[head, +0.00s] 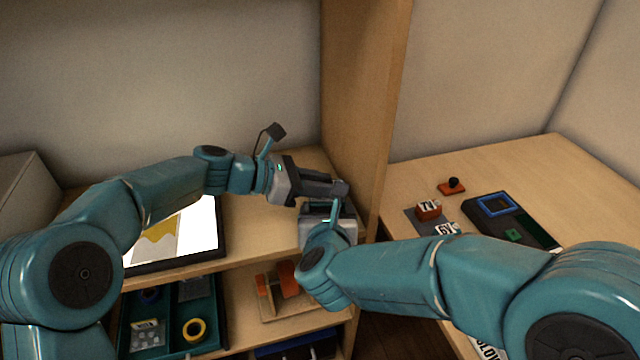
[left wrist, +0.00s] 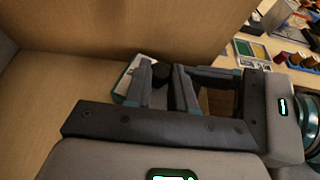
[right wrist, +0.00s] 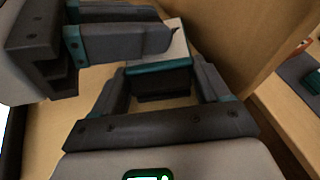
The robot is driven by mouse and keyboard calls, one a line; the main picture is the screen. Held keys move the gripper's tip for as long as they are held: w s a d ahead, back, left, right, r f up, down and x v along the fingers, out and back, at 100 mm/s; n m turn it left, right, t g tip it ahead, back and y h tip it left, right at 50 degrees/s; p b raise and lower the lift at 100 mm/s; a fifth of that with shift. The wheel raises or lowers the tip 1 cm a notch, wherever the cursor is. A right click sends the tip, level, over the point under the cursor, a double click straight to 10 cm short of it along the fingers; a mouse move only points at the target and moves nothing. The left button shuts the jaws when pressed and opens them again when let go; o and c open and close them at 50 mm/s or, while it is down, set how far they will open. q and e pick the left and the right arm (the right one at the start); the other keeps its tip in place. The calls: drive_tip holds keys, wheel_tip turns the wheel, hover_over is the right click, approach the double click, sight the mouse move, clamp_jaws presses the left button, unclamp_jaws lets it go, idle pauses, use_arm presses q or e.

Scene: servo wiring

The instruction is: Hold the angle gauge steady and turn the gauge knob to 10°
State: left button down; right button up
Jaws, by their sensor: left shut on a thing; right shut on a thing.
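The angle gauge (right wrist: 178,38) has a white face and a teal edge. It stands on the shelf top near the wooden upright, and its corner shows in the left wrist view (left wrist: 122,88). Its black knob (left wrist: 162,71) is between the fingertips of my left gripper (left wrist: 168,82), which is shut on it. My right gripper (right wrist: 162,82) is shut on the gauge's body, from the near side. In the head view my left gripper (head: 341,188) is just above my right one, and they hide most of the gauge. The scale reading cannot be made out.
The wooden upright (head: 362,100) rises close beside the grippers. A lit tablet (head: 205,225) lies to the left on the shelf top. A teal tray (head: 170,345) and an orange part (head: 285,280) are below. The right table (head: 480,165) holds small blocks and a dark device.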

use_arm(q)
drive_tip(key=m+g, duration=0.2)
drive_tip(key=g, duration=0.1)
drive_tip(key=m+g, duration=0.2)
drive_tip(key=shift+w+r+h, duration=0.1)
drive_tip(key=shift+w+h, duration=0.2)
drive_tip(key=shift+w, duration=0.1)
drive_tip(key=shift+m+g, duration=0.4)
drive_tip(key=shift+m, duration=0.1)
drive_tip(key=c, duration=0.9)
unclamp_jaws()
drive_tip(key=shift+s, duration=0.1)
drive_tip(key=shift+n+t, duration=0.4)
